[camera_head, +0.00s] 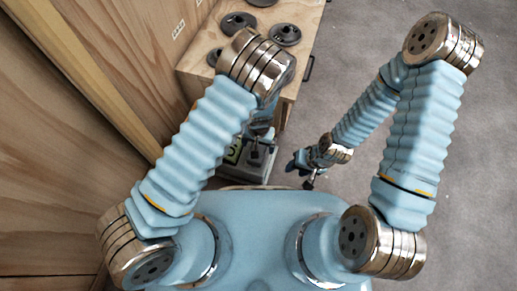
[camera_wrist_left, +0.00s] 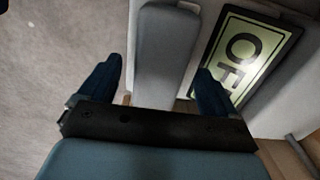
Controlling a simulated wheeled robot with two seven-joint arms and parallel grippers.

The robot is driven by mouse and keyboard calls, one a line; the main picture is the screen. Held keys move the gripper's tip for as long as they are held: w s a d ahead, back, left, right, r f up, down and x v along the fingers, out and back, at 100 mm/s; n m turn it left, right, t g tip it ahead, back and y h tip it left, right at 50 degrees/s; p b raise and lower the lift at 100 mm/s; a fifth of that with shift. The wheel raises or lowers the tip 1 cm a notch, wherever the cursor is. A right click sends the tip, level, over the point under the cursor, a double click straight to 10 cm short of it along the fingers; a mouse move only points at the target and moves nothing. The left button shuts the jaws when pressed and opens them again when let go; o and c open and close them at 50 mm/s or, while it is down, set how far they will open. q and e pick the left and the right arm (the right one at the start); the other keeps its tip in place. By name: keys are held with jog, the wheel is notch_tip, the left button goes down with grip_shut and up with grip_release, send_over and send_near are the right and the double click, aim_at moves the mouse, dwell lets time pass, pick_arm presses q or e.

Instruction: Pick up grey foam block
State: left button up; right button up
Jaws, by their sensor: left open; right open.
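The grey foam block (camera_wrist_left: 168,50) is a long, smooth, round-cornered grey piece in the left wrist view. It lies between the two dark blue fingers of my left gripper (camera_wrist_left: 157,72), which is open. Its lower end is hidden behind the gripper's black palm bar, and I cannot tell whether a finger touches it. In the head view, my left gripper is mostly hidden beneath my left arm, near a grey surface. My right gripper (camera_head: 308,181) is open at the lower middle of the head view, over the floor, apart from the block.
A wooden cabinet (camera_head: 292,30) carries several dark round discs. A wooden wall (camera_head: 60,150) stands at left. Grey floor (camera_head: 420,190) is free at right.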

pick_arm(q)
notch_tip(320, 180, down, 2)
jog(key=shift+f, duration=0.15)
jog(key=shift+c, duration=0.3)
